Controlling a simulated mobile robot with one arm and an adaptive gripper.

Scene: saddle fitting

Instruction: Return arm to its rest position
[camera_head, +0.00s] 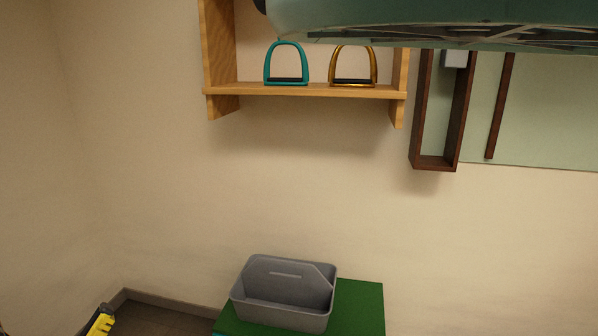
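My gripper does not show clearly in the head view. A large, smooth grey-teal shape with a ribbed dark underside crosses the top right, close to the camera; I cannot tell whether it is part of my arm. Only a small piece of a yellow and black object (101,322) shows at the bottom left edge, and I cannot tell what it is.
A wooden wall shelf (310,90) holds a teal stirrup (286,64) and a gold stirrup (353,66). A dark wooden frame (437,163) hangs beside a pale green panel (545,120). A grey tote (285,290) stands on a green surface (360,310). The wall between is bare.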

